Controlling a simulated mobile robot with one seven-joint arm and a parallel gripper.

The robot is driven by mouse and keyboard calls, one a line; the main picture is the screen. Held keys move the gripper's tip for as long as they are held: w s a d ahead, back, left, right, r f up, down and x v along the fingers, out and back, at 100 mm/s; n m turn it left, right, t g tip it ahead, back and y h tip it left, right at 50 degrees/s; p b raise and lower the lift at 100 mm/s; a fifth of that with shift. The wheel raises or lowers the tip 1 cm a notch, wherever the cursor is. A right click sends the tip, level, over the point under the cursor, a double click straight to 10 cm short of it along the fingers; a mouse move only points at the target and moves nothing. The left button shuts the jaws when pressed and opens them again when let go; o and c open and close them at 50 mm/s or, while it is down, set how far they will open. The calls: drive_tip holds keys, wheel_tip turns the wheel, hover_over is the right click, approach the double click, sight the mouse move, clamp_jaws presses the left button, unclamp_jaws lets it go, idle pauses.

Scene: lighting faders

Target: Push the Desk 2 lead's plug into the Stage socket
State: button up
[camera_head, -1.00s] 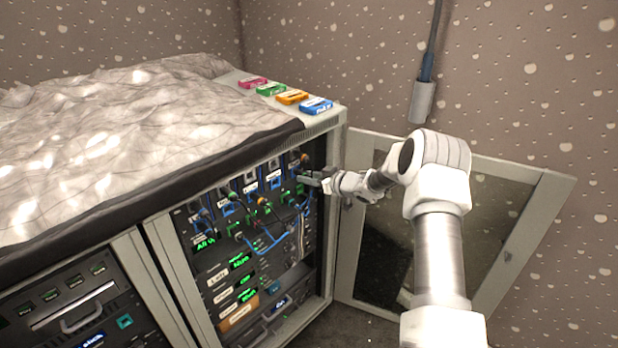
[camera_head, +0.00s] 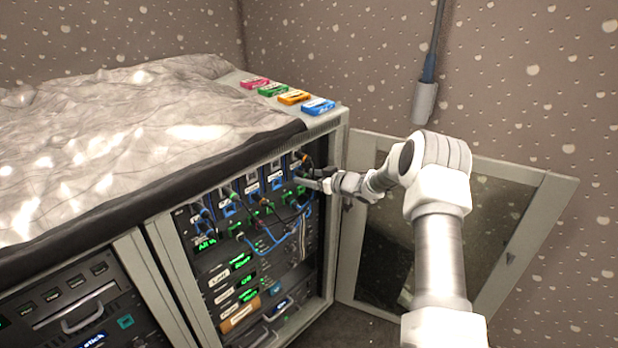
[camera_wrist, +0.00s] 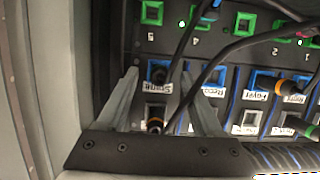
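My gripper (camera_wrist: 165,108) is open at the right end of the patch panel in the head view (camera_head: 308,183), its fingers apart around the column labelled Stage. In the wrist view, where labels are upside down, a dark plug (camera_wrist: 157,74) sits just above the Stage label (camera_wrist: 158,88), between the fingertips. It hides the socket there, and I cannot tell how deep it sits. I cannot tell which lead is Desk 2's.
Blue-framed sockets (camera_wrist: 214,76) continue to the right, one holding a yellow-ringed plug (camera_wrist: 296,86). Green-framed sockets (camera_wrist: 243,22) lie beyond. Dark leads cross near the fingers. The cabinet's side wall (camera_wrist: 50,80) is close on the left; an open door (camera_head: 545,215) stands right.

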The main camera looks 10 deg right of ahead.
drive_tip(key=p+v, duration=0.3)
drive_tip(key=v, duration=1.4)
wheel_tip(320, 180, up, 16)
drive_tip(key=d+m+h+p, duration=0.1)
drive_tip(key=m+h+p, duration=0.15)
drive_tip(key=h, duration=0.45)
drive_tip(key=s+r+m+g+h+p, duration=0.1)
drive_tip(key=s+r+m+h+p, duration=0.15)
drive_tip(key=s+r, duration=0.65)
drive_tip(key=s+a+r+g+p, duration=0.1)
drive_tip(key=s+a, duration=0.3)
drive_tip(key=s, duration=0.5)
drive_tip(key=s+a+r+m+g+y+p, duration=0.1)
drive_tip(key=s+a+r+g+p, duration=0.1)
drive_tip(key=s, duration=0.8)
drive_tip(key=s+a+r+g+p, duration=0.2)
drive_tip(key=s+a, duration=0.4)
drive_tip(key=s, duration=0.3)
drive_tip(key=shift+s+a+r+m+p, duration=0.2)
drive_tip(key=shift+r+m+p, duration=0.2)
drive_tip(key=shift+r, duration=0.5)
drive_tip(key=shift+w+y, duration=0.1)
drive_tip(key=shift+y, duration=0.15)
drive_tip(key=shift+c, duration=1.4)
drive_tip(key=shift+a, duration=0.15)
